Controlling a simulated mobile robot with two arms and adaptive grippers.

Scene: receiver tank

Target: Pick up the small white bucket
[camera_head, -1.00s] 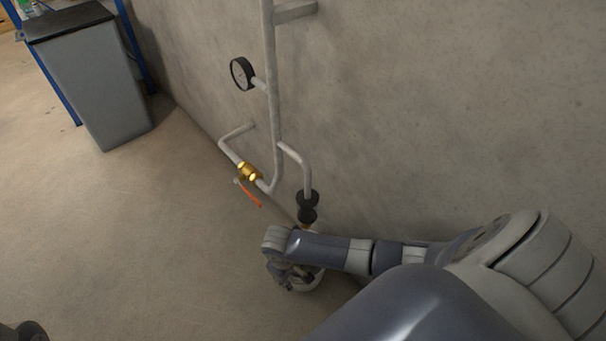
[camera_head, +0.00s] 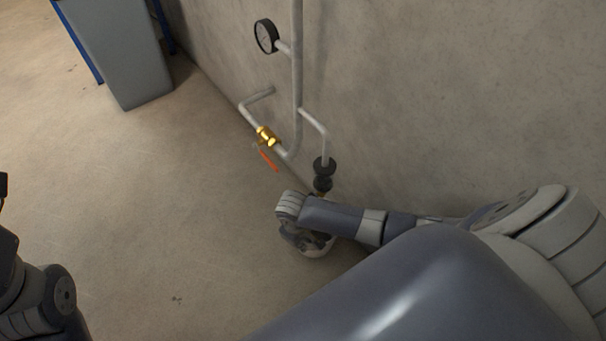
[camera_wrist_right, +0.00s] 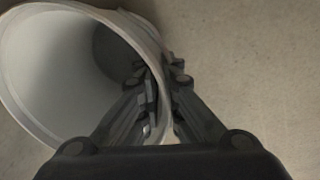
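The small white bucket (camera_head: 318,249) is low by the wall under the pipe, partly hidden by my right gripper (camera_head: 298,242). In the right wrist view the bucket (camera_wrist_right: 50,70) fills the left side, its open mouth towards the camera. My right gripper (camera_wrist_right: 160,95) has its fingers close together at the bucket's rim, one on the inner side and one outside, pinching the wall. Whether the bucket touches the floor cannot be told. Parts of my left arm show at the left edge; its fingers cannot be made out.
A pipe with a black fitting (camera_head: 323,172) comes down just above the bucket. A brass valve (camera_head: 267,137) with a red handle (camera_head: 269,160) and a gauge (camera_head: 266,36) are on the wall pipes. A grey cabinet (camera_head: 122,50) stands back left. The floor to the left is clear.

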